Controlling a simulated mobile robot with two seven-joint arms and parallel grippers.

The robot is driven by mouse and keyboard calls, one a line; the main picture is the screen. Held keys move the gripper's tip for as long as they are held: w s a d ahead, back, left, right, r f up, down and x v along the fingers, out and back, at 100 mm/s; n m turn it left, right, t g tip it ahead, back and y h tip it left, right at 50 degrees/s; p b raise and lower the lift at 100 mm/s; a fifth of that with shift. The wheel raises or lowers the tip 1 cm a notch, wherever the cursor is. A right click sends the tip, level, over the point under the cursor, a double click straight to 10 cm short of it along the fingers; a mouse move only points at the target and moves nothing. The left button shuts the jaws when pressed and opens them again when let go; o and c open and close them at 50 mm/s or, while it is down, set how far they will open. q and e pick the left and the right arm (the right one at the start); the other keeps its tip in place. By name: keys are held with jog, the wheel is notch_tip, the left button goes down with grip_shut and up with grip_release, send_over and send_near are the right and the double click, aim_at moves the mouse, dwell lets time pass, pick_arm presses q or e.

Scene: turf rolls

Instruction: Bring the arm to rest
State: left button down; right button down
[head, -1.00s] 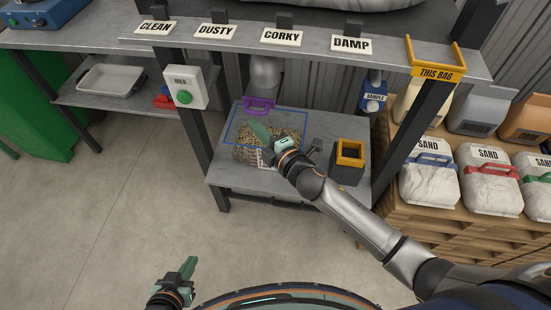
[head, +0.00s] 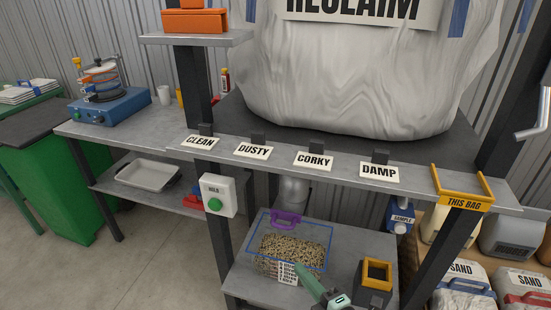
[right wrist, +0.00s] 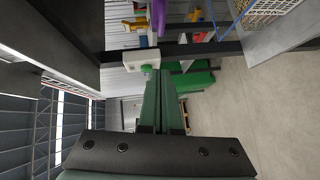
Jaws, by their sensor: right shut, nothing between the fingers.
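My right gripper (head: 300,271) shows at the bottom of the head view, its green fingers shut and empty. It overlaps the front right corner of a clear, blue-edged container of tan granules (head: 290,244) on the lower shelf; I cannot tell whether they touch. In the right wrist view the two green fingers (right wrist: 159,82) lie together with nothing between them. Most of the right arm is out of the head view. My left gripper is not in view.
The lower shelf (head: 245,283) also holds a yellow-topped dark box (head: 376,275). A purple handle (head: 286,219) is behind the container. The labelled upper shelf (head: 345,165) and a HOLD box with green button (head: 216,194) are close. Open floor (head: 165,255) lies left.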

jog(key=s+d+f+m+g+h+p, duration=0.1)
jog(key=s+d+f+m+g+h, duration=0.1)
jog(key=s+d+f+m, duration=0.2)
jog(key=s+d+f+m+g+h+p, duration=0.1)
jog(key=s+d+f+m+g+h, duration=0.1)
jog(key=s+f+m, duration=0.9)
jog(key=s+d+m+g, duration=0.1)
jog(key=d+m, duration=0.1)
jog(key=m, duration=0.2)
jog(key=shift+s+d+f+h, duration=0.15)
jog(key=shift+s+f+h, duration=0.1)
jog(key=shift+s+h, duration=0.15)
